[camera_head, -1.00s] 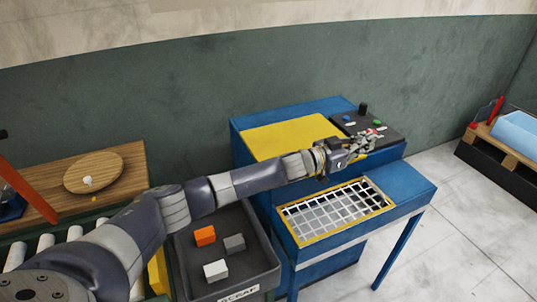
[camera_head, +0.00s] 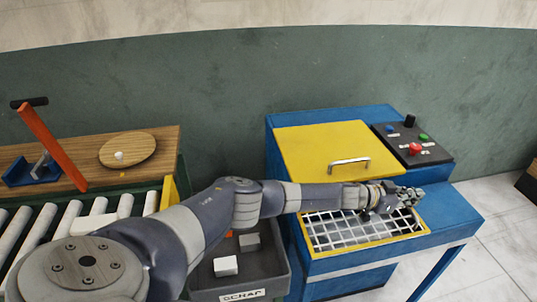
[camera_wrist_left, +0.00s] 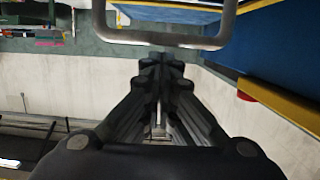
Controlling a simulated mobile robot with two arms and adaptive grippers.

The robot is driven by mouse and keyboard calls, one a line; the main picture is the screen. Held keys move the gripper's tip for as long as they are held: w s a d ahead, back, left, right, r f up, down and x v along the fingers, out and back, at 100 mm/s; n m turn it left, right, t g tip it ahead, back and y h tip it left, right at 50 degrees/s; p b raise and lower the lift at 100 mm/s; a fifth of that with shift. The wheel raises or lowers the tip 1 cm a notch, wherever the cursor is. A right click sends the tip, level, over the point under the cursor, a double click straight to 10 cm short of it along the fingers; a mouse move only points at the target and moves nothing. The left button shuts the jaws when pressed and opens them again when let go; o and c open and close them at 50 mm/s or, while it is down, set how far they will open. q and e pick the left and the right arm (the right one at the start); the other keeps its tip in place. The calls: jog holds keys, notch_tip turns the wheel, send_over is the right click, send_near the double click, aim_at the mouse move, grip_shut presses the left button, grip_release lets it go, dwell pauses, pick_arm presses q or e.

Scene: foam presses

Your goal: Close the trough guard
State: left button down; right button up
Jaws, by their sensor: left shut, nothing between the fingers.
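A yellow panel (camera_head: 318,148) with a metal handle (camera_head: 349,162) near its front edge is on top of the blue machine (camera_head: 350,113); it looks like the trough guard. In front and lower is a white mesh grid (camera_head: 350,238) in a yellow frame. My left gripper (camera_head: 418,195) is shut and empty. It appears above the right end of the grid, in front of the panel and apart from the handle. In the left wrist view, the shut fingers (camera_wrist_left: 160,62) point towards a grey bar-shaped handle (camera_wrist_left: 165,42). My arm hides part of the grid. My right gripper is not in view.
A black control panel (camera_head: 412,143) with coloured buttons is on the machine's right. A grey scrap bin (camera_head: 278,270) holding blocks stands left of the machine. A roller conveyor (camera_head: 45,222) and wooden table (camera_head: 75,158) are farther left.

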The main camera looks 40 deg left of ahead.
pick_arm(q)
jog(key=shift+f, duration=0.25)
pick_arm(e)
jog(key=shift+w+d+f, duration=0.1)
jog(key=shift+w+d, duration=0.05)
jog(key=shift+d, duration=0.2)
pick_arm(q)
jog(key=shift+r, duration=0.1)
